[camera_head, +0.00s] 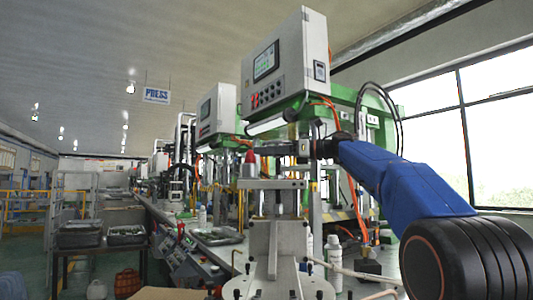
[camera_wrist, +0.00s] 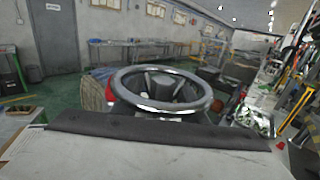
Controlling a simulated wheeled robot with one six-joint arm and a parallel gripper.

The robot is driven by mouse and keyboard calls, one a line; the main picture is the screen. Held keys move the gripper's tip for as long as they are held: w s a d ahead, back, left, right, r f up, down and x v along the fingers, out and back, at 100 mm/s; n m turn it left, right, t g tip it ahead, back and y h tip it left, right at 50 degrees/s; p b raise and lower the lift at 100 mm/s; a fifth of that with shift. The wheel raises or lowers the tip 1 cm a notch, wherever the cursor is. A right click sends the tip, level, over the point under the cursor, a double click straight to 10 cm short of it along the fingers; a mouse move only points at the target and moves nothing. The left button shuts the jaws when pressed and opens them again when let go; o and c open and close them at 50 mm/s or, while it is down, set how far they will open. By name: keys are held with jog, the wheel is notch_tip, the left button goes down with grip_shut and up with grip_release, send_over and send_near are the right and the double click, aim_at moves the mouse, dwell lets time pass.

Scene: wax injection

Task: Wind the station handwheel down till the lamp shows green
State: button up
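The chrome handwheel (camera_wrist: 160,106) fills the middle of the wrist view, its ring seen at a slant with dark spokes inside. A dark bar and a pale surface lie in front of it in that view. In the head view my blue arm reaches left and ends in my dark gripper (camera_head: 268,150), above the grey station fixture. I cannot make out its fingers, or whether it touches the wheel. No green light shows clearly.
A white control box (camera_head: 287,62) with screen and buttons hangs above the gripper. White bottles (camera_head: 334,255) and hoses crowd the bench on the right. A rack with grey trays (camera_head: 78,237) stands at the left.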

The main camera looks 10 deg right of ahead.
jog(key=c, duration=0.9)
jog(key=shift+s+a+n+g+y, duration=0.15)
jog(key=shift+n+g+y, duration=0.15)
jog(key=shift+n+g, duration=0.35)
jog(key=shift+s+n+g+y, duration=0.2)
jog(key=shift+n+g+y, duration=0.15)
jog(key=shift+g, duration=0.55)
jog(key=shift+s+a+n+g+y, duration=0.15)
jog(key=shift+n+g+y, duration=0.1)
jog(key=shift+n+g, duration=0.45)
jog(key=shift+c, duration=0.2)
jog(key=shift+d, duration=0.1)
jog(key=o, duration=0.9)
jog(key=shift+o, duration=0.2)
jog(key=v, duration=1.7)
jog(key=shift+d, duration=0.25)
